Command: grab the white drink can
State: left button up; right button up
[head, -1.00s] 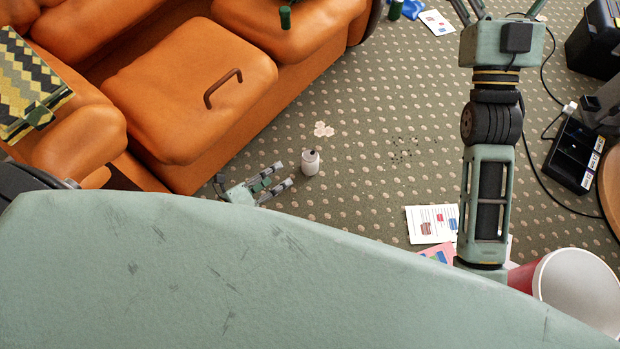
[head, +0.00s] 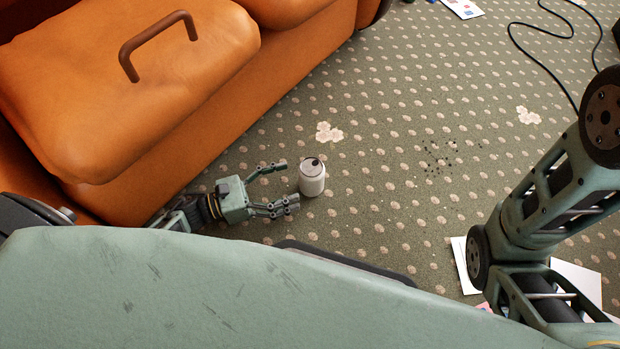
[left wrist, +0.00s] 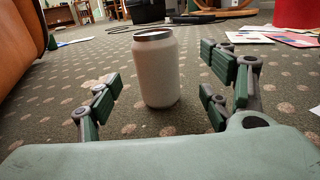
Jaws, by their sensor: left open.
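The white drink can (head: 312,180) stands upright on the patterned carpet, in front of the orange sofa. My left gripper (head: 283,188) is low over the carpet, open, its fingers pointing at the can from the left. In the left wrist view the can (left wrist: 156,70) stands centred just beyond and between the spread fingers (left wrist: 165,95). It does not look gripped. My right arm comes in at the right of the head view, but its gripper is out of sight.
The orange sofa (head: 250,80) with a brown handle (head: 158,42) rises close to my left arm. Papers (head: 578,283) lie at the lower right. Dark crumbs (head: 440,157) and pale flower-shaped patches (head: 328,132) lie on the carpet. A black cable (head: 530,50) runs at the upper right.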

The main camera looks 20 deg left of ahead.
pick_arm(q)
jog(key=b+x, duration=0.4)
jog(key=x, duration=0.3)
jog(key=shift+w+r, duration=0.1)
jog(key=shift+w, duration=0.15)
jog(key=shift+w+d+r, duration=0.15)
jog(key=shift+c, duration=0.2)
jog(key=c, duration=1.1)
jog(key=shift+o, duration=0.2)
